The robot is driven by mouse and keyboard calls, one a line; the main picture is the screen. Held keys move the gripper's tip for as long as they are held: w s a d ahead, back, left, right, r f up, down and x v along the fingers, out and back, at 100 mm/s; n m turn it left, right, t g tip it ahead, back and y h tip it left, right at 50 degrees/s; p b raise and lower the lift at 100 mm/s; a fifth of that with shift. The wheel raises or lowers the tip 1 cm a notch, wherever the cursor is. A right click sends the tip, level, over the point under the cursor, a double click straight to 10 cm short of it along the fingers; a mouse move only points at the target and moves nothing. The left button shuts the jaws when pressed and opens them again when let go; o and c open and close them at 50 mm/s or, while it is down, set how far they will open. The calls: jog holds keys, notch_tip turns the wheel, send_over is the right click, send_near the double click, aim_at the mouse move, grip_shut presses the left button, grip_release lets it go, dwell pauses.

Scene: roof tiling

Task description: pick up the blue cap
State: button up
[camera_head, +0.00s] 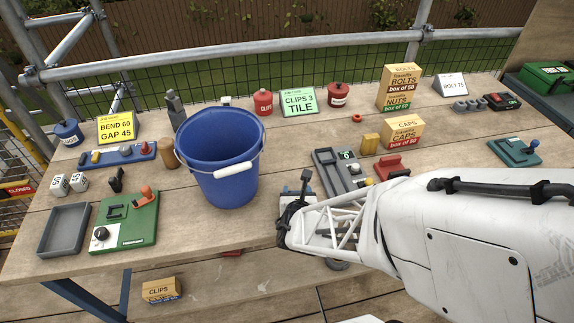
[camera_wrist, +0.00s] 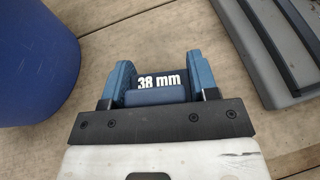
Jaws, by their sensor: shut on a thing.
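My gripper (camera_wrist: 159,92) is shut on a blue piece marked 38 mm (camera_wrist: 158,80). The piece has a dark face with white lettering, and blue shows at both sides by the fingers. I cannot tell whether this piece is the blue cap. In the head view my gripper (camera_head: 288,214) is low over the bench, to the right of the blue bucket, and its tips are mostly hidden. No separate loose blue cap can be made out. A box marked CAPS (camera_head: 401,134) stands at the back right of the bench.
The tall blue bucket (camera_head: 222,170) stands close on the left. A grey device with a display (camera_head: 335,171) and a red tool (camera_head: 391,167) lie just beyond my arm. A green device (camera_head: 124,224) and an empty grey tray (camera_head: 64,231) are at far left. Bare planks lie between.

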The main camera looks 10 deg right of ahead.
jog(key=shift+r, duration=0.15)
jog(key=shift+c, duration=0.2)
jog(key=shift+r, duration=0.95)
jog(key=shift+s+r, duration=0.4)
jog(key=shift+r, duration=0.3)
jog(key=s+d+r, duration=0.1)
jog(key=s, duration=1.4)
jog(key=shift+r, duration=0.2)
